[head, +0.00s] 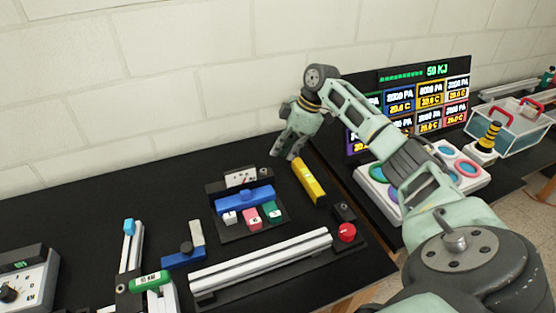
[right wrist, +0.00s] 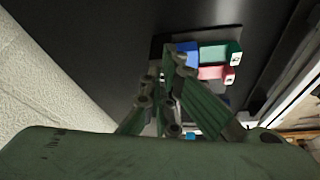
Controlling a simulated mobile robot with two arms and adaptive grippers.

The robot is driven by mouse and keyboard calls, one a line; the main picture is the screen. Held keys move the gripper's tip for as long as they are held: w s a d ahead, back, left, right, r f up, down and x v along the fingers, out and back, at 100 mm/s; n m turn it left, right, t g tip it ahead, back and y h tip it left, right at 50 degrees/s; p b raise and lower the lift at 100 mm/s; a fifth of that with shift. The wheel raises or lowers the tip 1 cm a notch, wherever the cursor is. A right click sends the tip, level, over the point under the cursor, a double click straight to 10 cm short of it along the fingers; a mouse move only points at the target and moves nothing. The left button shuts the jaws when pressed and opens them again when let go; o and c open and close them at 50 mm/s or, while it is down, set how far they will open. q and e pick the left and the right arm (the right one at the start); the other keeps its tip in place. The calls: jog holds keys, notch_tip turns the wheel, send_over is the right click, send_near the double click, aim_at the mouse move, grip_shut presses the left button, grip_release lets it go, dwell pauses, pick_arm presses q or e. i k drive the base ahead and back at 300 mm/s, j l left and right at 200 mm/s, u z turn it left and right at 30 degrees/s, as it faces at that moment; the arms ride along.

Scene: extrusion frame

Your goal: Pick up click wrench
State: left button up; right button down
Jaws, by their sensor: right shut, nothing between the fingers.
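I cannot tell for sure which thing is the click wrench. A yellow bar-shaped tool (head: 309,184) lies on the black table, just below and right of my right gripper (head: 284,152) in the head view. Other tool-like things are a blue and grey piece with a dark knob (head: 184,257) and a green labelled piece (head: 152,281) at a pale extrusion. My right gripper is shut and empty, pointing down over the table's back part. Its fingers meet in the right wrist view (right wrist: 176,58). My left gripper is out of view.
A black tray (head: 210,204) holds a blue bar and white, pink and green blocks. A long pale rail (head: 262,263) lies in front, near a red knob (head: 347,232). A display panel (head: 461,76) stands at right. The table's back left is clear.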

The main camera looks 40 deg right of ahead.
aim_at(152, 281)
jog(key=k, duration=1.5)
